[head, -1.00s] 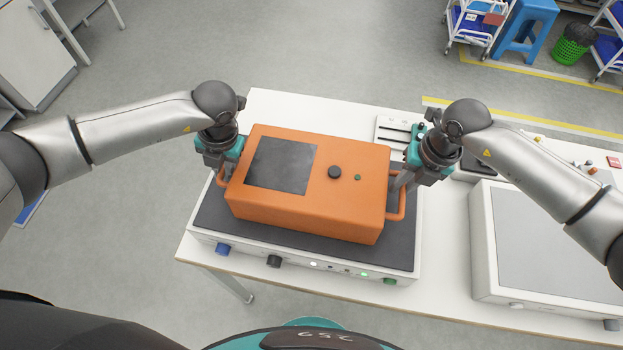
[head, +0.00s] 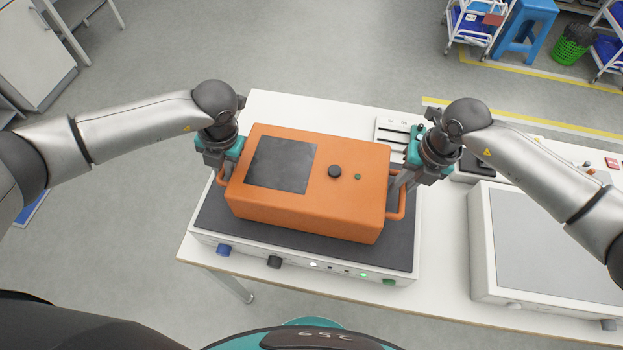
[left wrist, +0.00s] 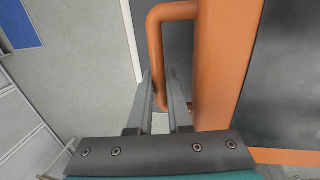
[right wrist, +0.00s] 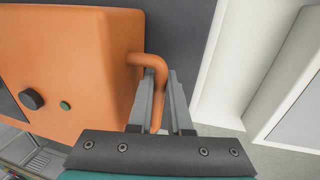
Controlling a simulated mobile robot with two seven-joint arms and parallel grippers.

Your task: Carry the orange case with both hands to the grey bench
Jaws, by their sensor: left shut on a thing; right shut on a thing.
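The orange case (head: 300,210) has a dark square panel, a black knob and a small green button on top, and a loop handle at each end. It is over the dark top of a white device (head: 212,222); I cannot tell whether it touches it. My left gripper (head: 222,172) is shut on the left handle, which passes between its fingers in the left wrist view (left wrist: 158,100). My right gripper (head: 402,180) is shut on the right handle, seen between its fingers in the right wrist view (right wrist: 158,105). No grey bench can be made out for certain.
The white table (head: 275,103) carries the device. A second white device with a grey top (head: 565,245) stands on the right. Small parts lie behind it. A blue stool (head: 523,30), a green bin (head: 570,50) and carts stand far right. Open floor lies behind the table.

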